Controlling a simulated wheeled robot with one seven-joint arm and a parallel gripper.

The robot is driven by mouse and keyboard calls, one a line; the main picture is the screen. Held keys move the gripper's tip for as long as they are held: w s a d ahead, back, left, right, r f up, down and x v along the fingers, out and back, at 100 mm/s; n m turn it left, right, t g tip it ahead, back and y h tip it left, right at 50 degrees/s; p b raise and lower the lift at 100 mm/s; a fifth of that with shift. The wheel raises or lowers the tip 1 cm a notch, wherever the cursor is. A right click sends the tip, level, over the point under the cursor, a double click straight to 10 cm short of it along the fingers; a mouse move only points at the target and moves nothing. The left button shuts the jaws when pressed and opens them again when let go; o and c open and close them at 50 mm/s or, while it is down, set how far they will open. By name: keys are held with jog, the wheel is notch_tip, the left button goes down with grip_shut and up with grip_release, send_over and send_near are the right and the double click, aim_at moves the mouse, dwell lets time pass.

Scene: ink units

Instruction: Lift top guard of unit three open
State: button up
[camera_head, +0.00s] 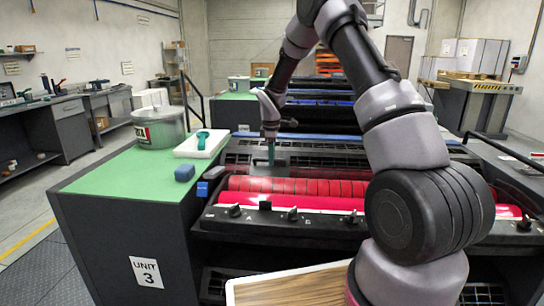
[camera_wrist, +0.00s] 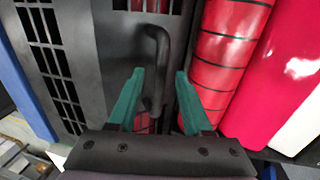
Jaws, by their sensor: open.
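Unit three is the near machine, with a "UNIT 3" label (camera_head: 146,272) on its dark side. Its top guard (camera_wrist: 112,50) is a dark grey slotted panel lying beside the red rollers; in the head view it is partly hidden behind my gripper (camera_head: 271,154). A dark bent bar handle (camera_wrist: 163,62) stands on the guard. My gripper (camera_wrist: 160,80) is open, its two teal fingers pointing at the guard, one on each side of the handle in the wrist view. I cannot tell whether either finger touches it.
Red rollers (camera_head: 300,187) lie in front of the guard, with a black knobbed rail (camera_head: 275,222) nearer me. Other units stand behind.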

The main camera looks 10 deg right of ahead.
grip_shut()
dwell(1.4)
